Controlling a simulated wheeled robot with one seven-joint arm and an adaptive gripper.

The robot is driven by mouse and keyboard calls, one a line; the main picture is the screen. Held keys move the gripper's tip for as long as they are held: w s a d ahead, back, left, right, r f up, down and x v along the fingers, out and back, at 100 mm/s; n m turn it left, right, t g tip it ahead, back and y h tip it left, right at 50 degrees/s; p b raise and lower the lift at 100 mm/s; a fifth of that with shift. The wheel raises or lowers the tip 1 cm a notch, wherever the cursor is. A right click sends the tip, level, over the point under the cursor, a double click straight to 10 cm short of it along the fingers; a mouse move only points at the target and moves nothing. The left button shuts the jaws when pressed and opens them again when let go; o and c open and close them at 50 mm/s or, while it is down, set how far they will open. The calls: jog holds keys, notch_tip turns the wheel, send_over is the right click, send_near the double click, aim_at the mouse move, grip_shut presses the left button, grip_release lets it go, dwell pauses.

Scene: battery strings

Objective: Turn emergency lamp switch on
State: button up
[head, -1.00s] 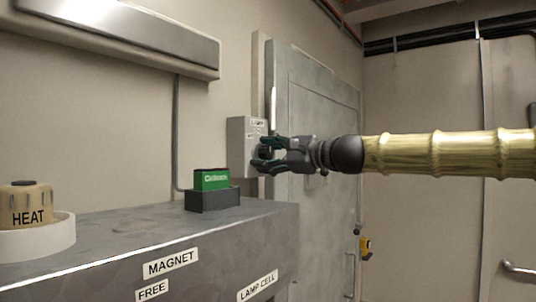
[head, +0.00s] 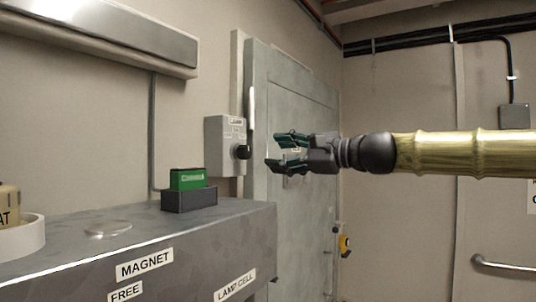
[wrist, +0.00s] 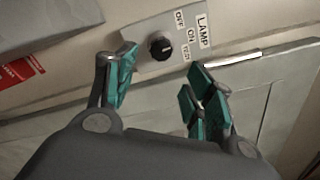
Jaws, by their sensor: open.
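The grey lamp switch box (head: 222,148) is on the wall left of the grey door. Its black round knob (head: 242,152) faces my gripper. In the wrist view the knob (wrist: 160,46) lies beyond my fingers, beside labels reading OFF, ON and TEST, with LAMP on the box (wrist: 147,27). The knob's exact pointing is too small to tell. My gripper (head: 272,150) is open and empty, right of the knob with a clear gap. Its teal-padded fingers also show in the wrist view (wrist: 160,82), apart from the knob.
A grey bench (head: 210,240) with MAGNET, FREE and LAMP CELL labels stands below left. On it a green block (head: 188,179) sits in a dark holder, near a HEAT container at the left edge. A long fixture (head: 100,35) hangs above. The door (head: 290,220) is behind my gripper.

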aim_at(249, 152)
jog(key=shift+s+d, duration=0.45)
jog(key=shift+d, duration=0.15)
jog(key=shift+w+a+r+m+p, duration=0.1)
jog(key=shift+w+a+m+p, duration=0.95)
jog(key=shift+a+m, duration=0.8)
jog(key=shift+w+a+f+m+p, duration=0.1)
jog(key=shift+w+a+m+p, duration=0.95)
jog(key=shift+m, duration=1.3)
jog(key=shift+w+a+r+m+p, duration=0.1)
jog(key=shift+w+a+m+p, duration=0.9)
jog(key=shift+a+m, duration=0.95)
jog(key=shift+w+d, duration=0.15)
jog(key=shift+w, duration=0.05)
jog(key=c, duration=1)
jog(key=shift+m, duration=0.25)
jog(key=shift+c, duration=0.2)
